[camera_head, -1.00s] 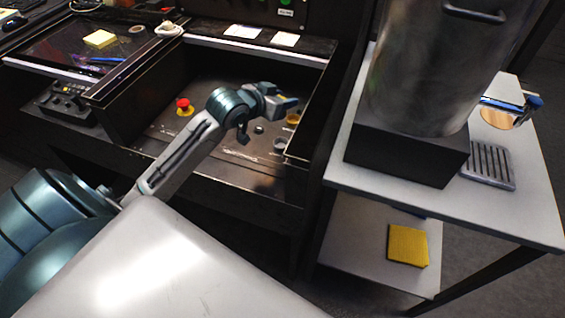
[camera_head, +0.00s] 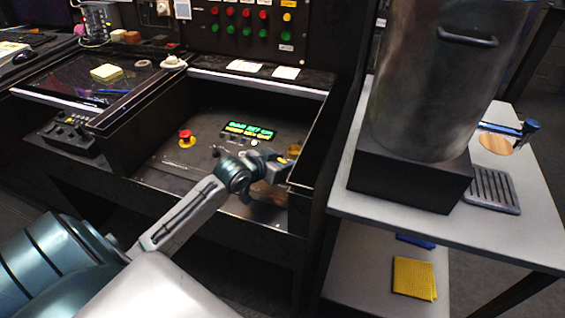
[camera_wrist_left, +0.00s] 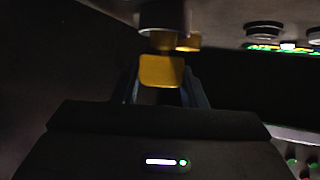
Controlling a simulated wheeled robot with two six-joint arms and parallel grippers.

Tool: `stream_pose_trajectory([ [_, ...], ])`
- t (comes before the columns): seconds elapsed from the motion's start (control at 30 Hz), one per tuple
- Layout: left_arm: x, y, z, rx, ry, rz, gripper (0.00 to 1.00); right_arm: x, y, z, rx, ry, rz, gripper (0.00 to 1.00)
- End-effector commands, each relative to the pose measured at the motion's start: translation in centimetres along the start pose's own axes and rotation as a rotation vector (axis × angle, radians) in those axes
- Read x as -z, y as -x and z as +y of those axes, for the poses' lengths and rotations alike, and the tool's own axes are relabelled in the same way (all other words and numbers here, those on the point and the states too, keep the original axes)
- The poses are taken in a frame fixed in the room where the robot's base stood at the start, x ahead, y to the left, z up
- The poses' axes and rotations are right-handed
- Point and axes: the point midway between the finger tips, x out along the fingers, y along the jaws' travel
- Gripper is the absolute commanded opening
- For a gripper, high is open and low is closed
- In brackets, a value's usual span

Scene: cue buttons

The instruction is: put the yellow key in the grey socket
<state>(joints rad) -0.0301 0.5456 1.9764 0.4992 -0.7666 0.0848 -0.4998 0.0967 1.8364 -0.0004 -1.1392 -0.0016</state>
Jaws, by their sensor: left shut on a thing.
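My left gripper (camera_head: 287,163) is low over the right side of the dark recessed panel (camera_head: 185,148). In the left wrist view my gripper (camera_wrist_left: 163,88) is shut on the yellow key (camera_wrist_left: 162,70), whose flat head shows between the fingers. A grey round part (camera_wrist_left: 163,15), which looks like the grey socket, is just beyond the key; I cannot tell whether they touch. In the head view my gripper hides the key and the grey socket. A yellow-brown round part (camera_head: 293,150) shows just behind the gripper. My right gripper is not in view.
A red mushroom button (camera_head: 185,136) stands left on the panel. A lit green display (camera_head: 249,131) is behind my gripper. The recess's dark right wall (camera_head: 318,140) is close to my gripper. A side table (camera_head: 500,235) with a metal cylinder (camera_head: 425,80) stands to the right.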

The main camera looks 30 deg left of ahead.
Motion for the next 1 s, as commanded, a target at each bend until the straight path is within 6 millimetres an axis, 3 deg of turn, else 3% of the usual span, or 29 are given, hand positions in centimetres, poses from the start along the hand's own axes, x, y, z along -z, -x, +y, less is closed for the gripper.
stream_pose_trajectory([
  [0.33,-0.4,-0.2,0.0,0.0,0.0,0.001,0.12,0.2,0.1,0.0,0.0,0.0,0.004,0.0],
  [0.37,-0.4,-0.2,0.0,0.0,0.0,0.0,0.4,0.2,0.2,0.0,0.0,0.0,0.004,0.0],
  [0.47,-0.4,-0.2,0.0,0.0,-0.001,0.0,0.59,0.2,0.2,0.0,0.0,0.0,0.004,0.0],
  [0.83,0.0,0.1,0.0,0.001,-0.003,0.001,0.6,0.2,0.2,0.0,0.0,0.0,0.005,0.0],
  [1.0,-0.1,2.2,-0.1,0.002,-0.007,-0.002,0.6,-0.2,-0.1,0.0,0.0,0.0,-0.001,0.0],
])
